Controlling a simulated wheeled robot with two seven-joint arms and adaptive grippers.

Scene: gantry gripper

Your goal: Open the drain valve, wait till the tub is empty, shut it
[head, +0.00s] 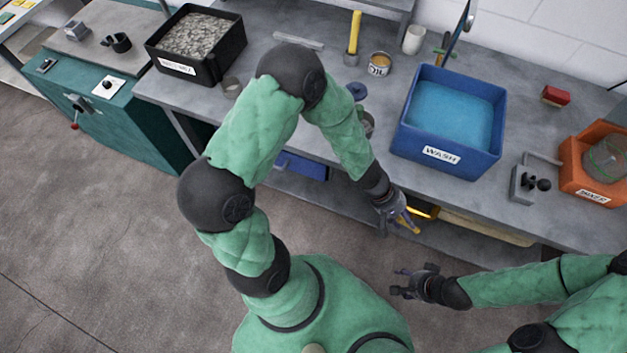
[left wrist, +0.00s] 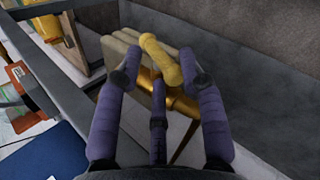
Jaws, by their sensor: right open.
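The tub is a blue box (head: 400,141) labelled WASH on the bench, with light blue liquid in it. A yellow valve handle (left wrist: 160,60) sits on a brass pipe (left wrist: 180,102) below the bench; it also shows at my left gripper in the head view (head: 409,222). The valve's inner state cannot be seen. My right gripper (head: 400,282) is open and empty, over the floor in front of the bench.
On the bench are a black bin of grey bits (head: 237,58), an oil tin (head: 379,64), a white cup (head: 414,39), a red block (head: 556,96), a grey fixture (head: 523,184) and an orange mixer (head: 570,160). A teal cabinet (head: 120,130) stands left. The floor in front is clear.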

